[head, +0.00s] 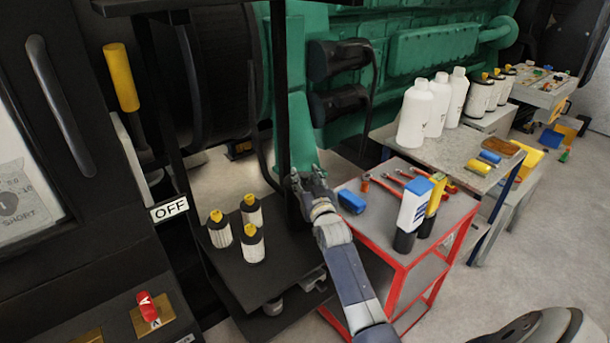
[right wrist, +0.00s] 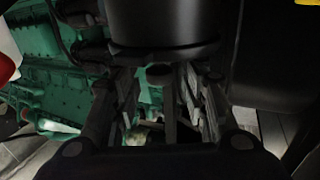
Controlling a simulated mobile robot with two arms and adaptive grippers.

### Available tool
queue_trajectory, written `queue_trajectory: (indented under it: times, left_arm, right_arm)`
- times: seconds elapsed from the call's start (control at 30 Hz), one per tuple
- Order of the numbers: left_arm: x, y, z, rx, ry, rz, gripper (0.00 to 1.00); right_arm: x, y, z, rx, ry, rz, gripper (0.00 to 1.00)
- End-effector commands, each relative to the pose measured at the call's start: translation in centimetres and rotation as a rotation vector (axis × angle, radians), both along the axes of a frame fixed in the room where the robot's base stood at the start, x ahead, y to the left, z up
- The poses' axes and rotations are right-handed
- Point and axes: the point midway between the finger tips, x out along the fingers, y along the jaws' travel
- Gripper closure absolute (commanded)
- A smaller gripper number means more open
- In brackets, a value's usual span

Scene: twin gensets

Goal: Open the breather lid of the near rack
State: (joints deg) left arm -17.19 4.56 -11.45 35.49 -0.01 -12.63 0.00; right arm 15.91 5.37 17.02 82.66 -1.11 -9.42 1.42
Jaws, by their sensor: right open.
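The near rack is a black frame with a dark shelf (head: 285,260) in the head view. My right gripper (head: 308,176) is open beside its upright post, in front of the green engine. In the right wrist view the fingers (right wrist: 165,105) are spread, with nothing seen held between them. A dark round part (right wrist: 165,25) with a flat lower rim fills the top of that view, just beyond the fingers; I cannot tell whether it is the breather lid. No breather lid can be made out in the head view.
Several filters with yellow caps (head: 251,245) stand on the rack shelf. A red cart (head: 388,225) with tools and bottles stands close to the right of my arm. Behind it is a bench (head: 440,158) with white bottles. A dark panel with a red switch (head: 147,306) is at left.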

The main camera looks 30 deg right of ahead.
Motion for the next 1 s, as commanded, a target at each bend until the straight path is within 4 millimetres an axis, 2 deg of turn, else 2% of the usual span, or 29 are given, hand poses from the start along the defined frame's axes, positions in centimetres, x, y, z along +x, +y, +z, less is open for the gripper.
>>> queue_trajectory:
  times: [0.2,0.47,0.5,0.67,1.0]
  left_arm:
    - [-0.01,-0.01,0.1,0.0,0.0,0.0,1.0]
    - [0.0,-0.01,0.1,0.0,0.0,0.0,1.0]
    - [0.0,-0.01,0.1,0.0,0.0,0.0,1.0]
    - [0.0,-0.01,0.1,0.0,0.0,0.0,1.0]
    - [0.02,-0.02,0.14,0.0,-0.001,0.0,1.0]
  right_arm:
    - [1.03,-0.32,0.03,0.0,-0.001,0.0,0.6]
    - [1.11,-0.36,0.01,0.0,0.0,0.0,0.6]
    - [1.11,-0.36,0.01,0.0,0.0,0.0,0.62]
    - [1.09,-0.36,0.0,0.0,0.0,0.0,0.98]
    - [1.15,-0.35,-0.01,0.0,0.003,0.0,1.0]
